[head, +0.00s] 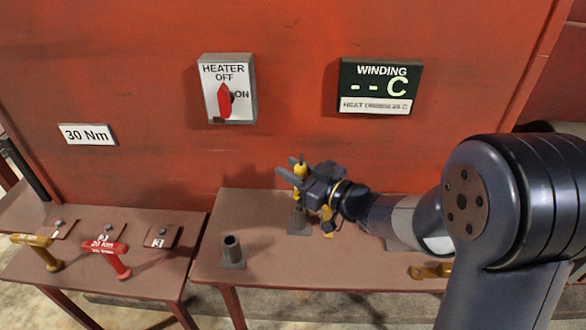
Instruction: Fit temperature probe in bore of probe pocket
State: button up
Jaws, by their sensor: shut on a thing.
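My gripper (291,171) is above the right-hand bench, its fingers pointing left. It is shut on a small yellow-headed thing (300,169), which looks like the temperature probe; the fingers hide part of it. Directly below stands a grey post on a square base (299,221). I cannot tell whether the probe's lower end touches or enters this post. A second grey upright tube (232,249) with a dark open top stands nearer the bench's left front edge. I cannot tell which of the two is the probe pocket.
A heater switch box (246,102) and a winding display (381,60) showing "-- C" hang on the red wall. A yellow (40,252) and a red torque tool (115,262) are on the left bench. A yellow-brown item (430,270) lies under my arm.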

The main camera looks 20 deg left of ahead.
jog(key=shift+f, duration=0.2)
jog(key=o, duration=1.1)
jog(key=v, duration=1)
jog(key=shift+s+d, duration=0.15)
jog(key=shift+d, duration=0.25)
jog(key=shift+a, duration=0.1)
jog(key=r+x, duration=0.1)
jog(key=x, duration=0.9)
jog(key=shift+a+p, duration=0.3)
